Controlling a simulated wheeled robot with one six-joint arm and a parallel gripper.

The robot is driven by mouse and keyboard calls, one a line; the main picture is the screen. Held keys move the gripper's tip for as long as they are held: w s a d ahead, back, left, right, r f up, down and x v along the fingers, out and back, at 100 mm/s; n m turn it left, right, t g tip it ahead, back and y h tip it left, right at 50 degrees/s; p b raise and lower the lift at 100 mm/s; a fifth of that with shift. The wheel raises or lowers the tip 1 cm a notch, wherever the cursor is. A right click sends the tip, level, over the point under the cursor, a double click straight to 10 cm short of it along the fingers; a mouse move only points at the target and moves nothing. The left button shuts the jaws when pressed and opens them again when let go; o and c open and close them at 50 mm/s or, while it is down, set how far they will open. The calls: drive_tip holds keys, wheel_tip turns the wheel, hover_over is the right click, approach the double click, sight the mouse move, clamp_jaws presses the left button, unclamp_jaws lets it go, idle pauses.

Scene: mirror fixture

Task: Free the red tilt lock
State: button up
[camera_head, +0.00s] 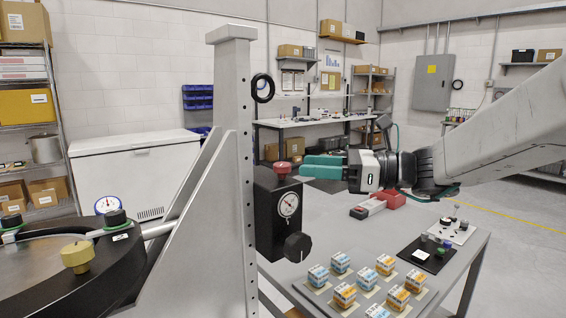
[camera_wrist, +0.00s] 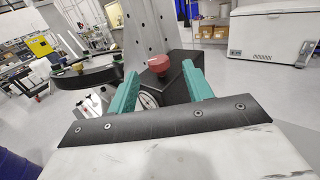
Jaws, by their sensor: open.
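The red tilt lock (camera_head: 282,169) is a round red knob on top of a black block (camera_head: 272,215) fixed to the grey upright. It also shows in the wrist view (camera_wrist: 158,65), between and beyond the fingertips. My gripper (camera_head: 312,167) has green fingers and is just right of the red knob in the head view. In the wrist view my gripper (camera_wrist: 160,85) is open and empty, one finger to each side of the knob's line. I cannot tell whether a finger touches the knob.
A dial gauge (camera_head: 288,204) and a black knob (camera_head: 297,246) are on the block's front. The grey upright (camera_head: 240,160) rises close behind the block. A grey table (camera_head: 345,225) carries several small boxes (camera_head: 345,293) and a red-and-white tool (camera_head: 368,208).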

sight(282, 164)
drive_tip(key=x, duration=0.7)
drive_tip(key=shift+s, duration=0.15)
drive_tip(key=shift+d, duration=0.1)
drive_tip(key=c, duration=1)
